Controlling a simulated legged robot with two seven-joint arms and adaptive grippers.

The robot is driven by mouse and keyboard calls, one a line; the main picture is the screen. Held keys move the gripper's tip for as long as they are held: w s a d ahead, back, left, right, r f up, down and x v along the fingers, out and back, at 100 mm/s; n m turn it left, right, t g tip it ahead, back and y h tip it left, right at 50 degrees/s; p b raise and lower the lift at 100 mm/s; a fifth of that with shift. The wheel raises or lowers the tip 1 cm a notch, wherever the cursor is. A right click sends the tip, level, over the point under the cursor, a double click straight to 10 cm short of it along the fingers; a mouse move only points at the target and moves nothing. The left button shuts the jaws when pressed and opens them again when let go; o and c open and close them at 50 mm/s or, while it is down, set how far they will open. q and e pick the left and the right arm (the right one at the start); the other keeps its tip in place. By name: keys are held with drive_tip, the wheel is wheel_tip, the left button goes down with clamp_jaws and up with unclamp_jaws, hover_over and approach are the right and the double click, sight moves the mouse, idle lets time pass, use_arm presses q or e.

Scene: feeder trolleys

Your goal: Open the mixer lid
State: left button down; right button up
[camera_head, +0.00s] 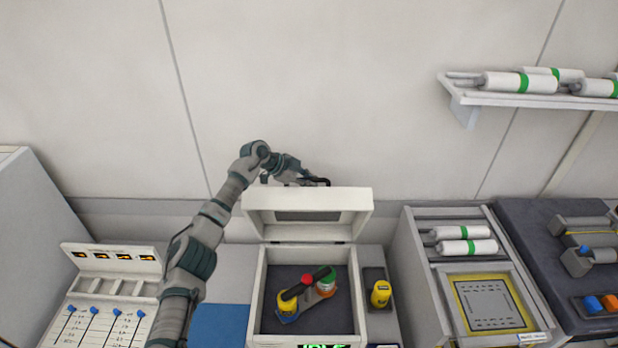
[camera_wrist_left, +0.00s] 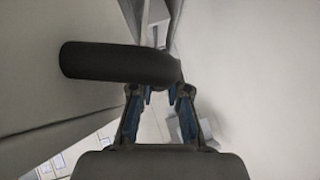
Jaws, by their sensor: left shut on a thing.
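The mixer (camera_head: 352,290) is a white box at the lower middle of the head view. Its lid (camera_head: 350,203) stands raised, roughly upright, at the back edge, so the inside shows. My left gripper (camera_head: 308,181) is at the lid's top edge, shut on the dark lid handle (camera_head: 321,181). In the left wrist view the handle (camera_wrist_left: 118,63) is a thick dark bar crossing before the fingers of the left gripper (camera_wrist_left: 160,95). Part of the grip is hidden behind it. My right gripper is in neither view.
Inside the mixer sits a dark carrier with yellow, red and green-banded containers (camera_head: 326,284). A yellow container (camera_head: 380,293) stands to the right. A panel with blue sliders (camera_head: 95,312) is at left. A shelf with white cylinders (camera_head: 505,97) hangs upper right.

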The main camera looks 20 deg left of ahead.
use_arm(q)
drive_tip(key=shift+w+a+f, duration=0.1)
drive_tip(key=shift+w+f, duration=0.05)
drive_tip(key=shift+f, duration=0.1)
drive_tip(key=shift+r, duration=0.1)
drive_tip(key=c, duration=1.3)
unclamp_jaws()
drive_tip(key=shift+c, duration=0.2)
drive_tip(key=shift+o, duration=1)
drive_tip(key=shift+w, duration=0.1)
drive_tip(key=v, duration=1.2)
drive_tip(key=shift+w, duration=0.2)
